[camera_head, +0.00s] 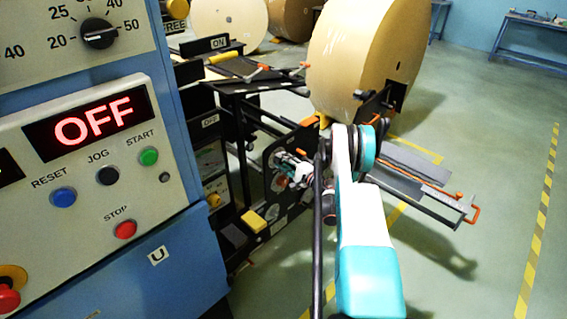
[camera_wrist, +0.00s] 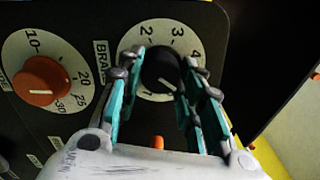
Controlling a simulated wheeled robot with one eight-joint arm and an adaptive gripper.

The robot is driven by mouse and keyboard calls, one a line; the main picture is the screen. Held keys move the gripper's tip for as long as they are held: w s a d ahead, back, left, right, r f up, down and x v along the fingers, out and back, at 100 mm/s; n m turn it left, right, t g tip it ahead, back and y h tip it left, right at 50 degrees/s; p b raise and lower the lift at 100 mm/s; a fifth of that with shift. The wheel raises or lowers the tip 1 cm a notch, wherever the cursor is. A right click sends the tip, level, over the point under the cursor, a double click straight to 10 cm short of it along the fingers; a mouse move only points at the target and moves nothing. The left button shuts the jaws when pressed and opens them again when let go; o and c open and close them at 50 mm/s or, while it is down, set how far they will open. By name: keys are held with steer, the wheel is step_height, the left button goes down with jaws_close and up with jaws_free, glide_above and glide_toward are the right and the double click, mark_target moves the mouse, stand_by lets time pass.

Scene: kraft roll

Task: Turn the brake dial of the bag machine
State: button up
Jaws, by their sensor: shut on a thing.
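The brake dial is a black round knob (camera_wrist: 162,70) on a white scale plate numbered 1 to 4, with a partly covered label starting "BRA" beside it. A pale pointer mark shows on the knob's lower right part, below the 4. My gripper (camera_wrist: 164,72) has one teal and grey finger on each side of the knob and is shut on it. In the head view my gripper (camera_head: 300,168) is at the dark side panel (camera_head: 277,212) of the bag machine, and the brake dial cannot be made out clearly there.
An orange knob (camera_wrist: 40,80) on another white scale sits left of the brake dial. In the head view a large kraft roll (camera_head: 362,55) stands behind my arm. A control cabinet with an OFF display (camera_head: 90,128) fills the left. Open floor lies right.

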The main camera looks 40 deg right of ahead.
steer(key=n, duration=0.5)
steer(key=shift+n, duration=0.4)
steer(key=n, duration=0.5)
steer(key=shift+a, duration=0.1)
steer(key=n, duration=0.5)
steer(key=shift+n, duration=0.4)
steer(key=shift+a+n, duration=0.1)
steer(key=shift+n, duration=2)
steer(key=o, duration=1.1)
steer(key=shift+c, duration=0.2)
steer(key=shift+r, duration=0.1)
steer(key=shift+r, duration=0.1)
